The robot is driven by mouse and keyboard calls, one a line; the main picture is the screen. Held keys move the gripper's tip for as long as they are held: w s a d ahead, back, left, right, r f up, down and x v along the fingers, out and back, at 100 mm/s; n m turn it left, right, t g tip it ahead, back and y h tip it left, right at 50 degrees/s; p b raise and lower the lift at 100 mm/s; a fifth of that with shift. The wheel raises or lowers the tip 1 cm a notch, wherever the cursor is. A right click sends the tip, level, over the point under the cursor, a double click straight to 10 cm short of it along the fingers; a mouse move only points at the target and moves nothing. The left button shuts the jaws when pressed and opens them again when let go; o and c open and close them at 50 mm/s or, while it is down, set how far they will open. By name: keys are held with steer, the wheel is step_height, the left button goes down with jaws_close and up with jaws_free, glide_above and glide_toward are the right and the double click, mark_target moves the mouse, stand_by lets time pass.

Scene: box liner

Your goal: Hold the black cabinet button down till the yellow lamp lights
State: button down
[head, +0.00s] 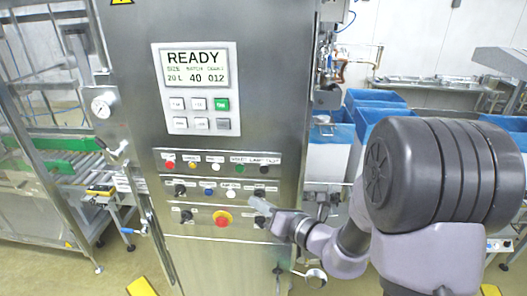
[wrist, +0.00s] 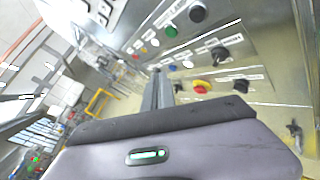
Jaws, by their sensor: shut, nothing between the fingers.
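The steel cabinet front carries rows of controls. A black button (head: 263,170) sits at the right end of the top row, and it shows at the top of the wrist view (wrist: 197,13). A small yellow round fitting (head: 192,165) is in the same row, left of the white and green ones; whether it is lit I cannot tell. It also shows in the wrist view (wrist: 143,50). My gripper (head: 257,203) is shut and empty, its tips below the black button, near the second row's right end. In the wrist view the closed fingers (wrist: 157,75) point toward the panel; contact cannot be told.
Lower rows hold black selector knobs (head: 186,216), blue and white buttons and a red emergency stop (head: 222,218) on yellow. Above, a display (head: 194,68) reads READY. A chrome-ended handle (head: 316,277) sticks out below my arm. Blue-lined boxes (head: 378,105) stand at right.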

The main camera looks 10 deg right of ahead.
mark_target(264, 170)
steer(key=shift+w+d+m+t+h, duration=0.3)
steer(key=shift+w+d+m, duration=0.15)
steer(key=shift+d+m, duration=0.25)
steer(key=shift+w+d+p, duration=0.35)
steer(key=shift+w+d, duration=0.1)
steer(key=shift+w, duration=0.95)
steer(key=shift+w+d+p, duration=0.4)
steer(key=shift+w+d, duration=0.1)
steer(key=shift+w, duration=0.9)
steer(key=shift+w+d+p, duration=0.35)
steer(key=shift+w+d, duration=0.1)
steer(key=shift+w, duration=0.95)
steer(key=shift+r, duration=0.1)
steer(key=shift+w+d, duration=0.15)
steer(key=shift+w, duration=0.25)
steer(key=shift+w+d, duration=0.1)
steer(key=shift+w, duration=0.25)
